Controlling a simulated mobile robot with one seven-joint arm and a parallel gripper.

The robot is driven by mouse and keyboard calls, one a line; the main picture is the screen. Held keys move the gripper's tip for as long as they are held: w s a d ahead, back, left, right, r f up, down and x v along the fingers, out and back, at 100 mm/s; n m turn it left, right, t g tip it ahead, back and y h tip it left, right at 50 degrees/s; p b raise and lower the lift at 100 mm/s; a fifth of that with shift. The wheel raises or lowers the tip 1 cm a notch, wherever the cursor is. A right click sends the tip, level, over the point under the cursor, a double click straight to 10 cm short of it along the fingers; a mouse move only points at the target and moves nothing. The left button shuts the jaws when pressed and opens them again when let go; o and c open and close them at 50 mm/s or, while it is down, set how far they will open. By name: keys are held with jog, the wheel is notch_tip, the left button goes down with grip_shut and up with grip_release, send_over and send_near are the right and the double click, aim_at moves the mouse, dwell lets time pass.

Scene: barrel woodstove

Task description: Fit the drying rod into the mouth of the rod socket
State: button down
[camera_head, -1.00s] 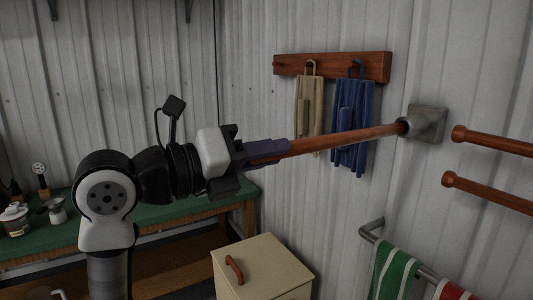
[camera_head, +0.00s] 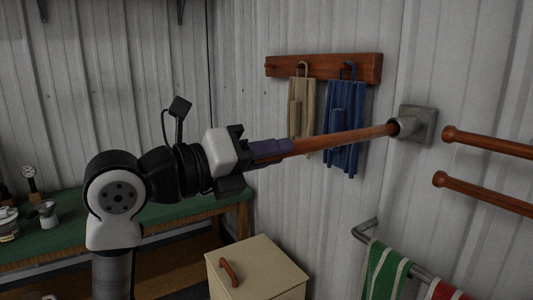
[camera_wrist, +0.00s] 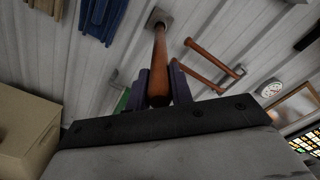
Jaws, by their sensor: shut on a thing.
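My gripper (camera_head: 270,151) is shut on the drying rod (camera_head: 345,138), a reddish-brown wooden rod held nearly level and pointing right toward the wall. The rod socket (camera_head: 413,126) is a grey metal cup on a square plate on the wall. The rod's far end meets the socket's mouth in the head view; how deep it sits I cannot tell. In the wrist view the rod (camera_wrist: 159,70) runs from between the purple fingers (camera_wrist: 172,90) up to the socket plate (camera_wrist: 159,17), and its far end overlaps the socket.
Two other wooden rods (camera_head: 485,142) stick out at right. A towel rail (camera_head: 365,231) with towels, a cream cabinet (camera_head: 258,265) and a green-topped bench (camera_head: 165,215) are lower.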

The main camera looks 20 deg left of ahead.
aim_at(300, 148)
jog(key=shift+x, duration=2.85)
jog(key=c, duration=1.1)
grip_release()
jog(key=shift+c, duration=0.2)
jog(key=shift+b+v, duration=0.3)
jog(key=shift+v, duration=2.7)
